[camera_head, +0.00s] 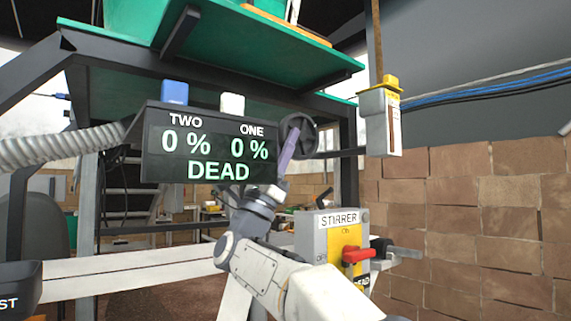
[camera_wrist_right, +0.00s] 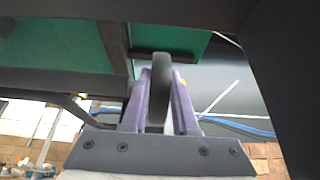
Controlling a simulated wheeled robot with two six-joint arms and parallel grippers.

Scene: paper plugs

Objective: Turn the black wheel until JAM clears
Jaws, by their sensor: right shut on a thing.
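The black wheel (camera_head: 306,132) is to the right of the dark display panel (camera_head: 152,150), in front of a dark post. My right gripper (camera_head: 291,142) reaches up to it with purple fingers. In the right wrist view the wheel's rim (camera_wrist_right: 158,92) stands edge-on between the two fingers of my right gripper (camera_wrist_right: 160,80), which are shut on it. My left gripper is out of view.
A grey box with a yellow top (camera_head: 381,120) hangs at upper right. A ribbed hose (camera_head: 60,148) meets the panel's left. Green platform (camera_head: 255,60) is overhead; brick wall (camera_head: 480,225) at right.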

